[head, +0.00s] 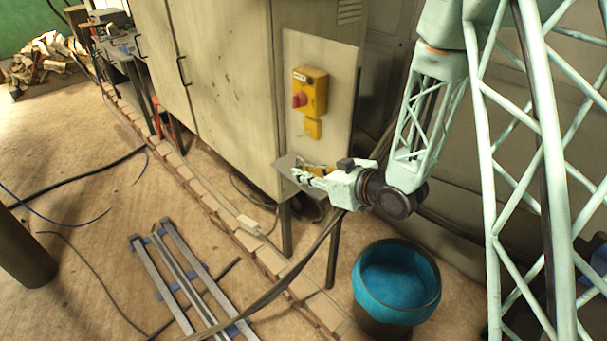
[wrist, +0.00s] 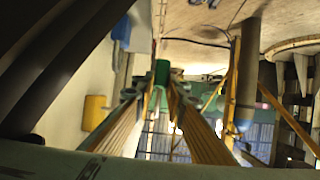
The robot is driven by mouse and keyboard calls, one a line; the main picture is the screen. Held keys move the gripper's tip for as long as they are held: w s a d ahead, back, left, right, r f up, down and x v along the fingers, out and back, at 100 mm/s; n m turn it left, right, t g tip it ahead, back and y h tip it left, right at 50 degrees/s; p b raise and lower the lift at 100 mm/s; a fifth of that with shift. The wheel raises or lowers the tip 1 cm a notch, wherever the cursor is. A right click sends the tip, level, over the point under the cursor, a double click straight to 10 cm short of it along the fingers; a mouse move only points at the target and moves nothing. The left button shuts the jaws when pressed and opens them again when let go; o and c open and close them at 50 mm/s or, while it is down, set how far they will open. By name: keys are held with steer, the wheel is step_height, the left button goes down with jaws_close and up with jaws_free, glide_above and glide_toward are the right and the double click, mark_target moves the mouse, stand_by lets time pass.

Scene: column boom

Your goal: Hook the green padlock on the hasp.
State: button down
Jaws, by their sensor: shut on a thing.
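The green padlock (wrist: 162,72) shows in the wrist view as a small green block between the fingertips. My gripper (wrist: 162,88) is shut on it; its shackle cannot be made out. In the head view my gripper (head: 298,173) points left in front of the cabinet's lower panel, by a small grey shelf (head: 287,163). The padlock cannot be made out there. The yellow hasp (head: 313,128) is on the panel, just under a yellow box with a red button (head: 310,92). It is above my gripper and apart from it. A yellow patch (wrist: 95,114) shows left of the fingers in the wrist view.
The beige cabinet (head: 225,90) stands behind my gripper. A blue-lined bucket (head: 397,285) is on the floor below right. Grey metal rails (head: 180,270) lie on the floor at front left. Dark cables hang and run near my wrist.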

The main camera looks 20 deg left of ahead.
steer(key=shift+r, duration=0.4)
steer(key=shift+a, duration=0.15)
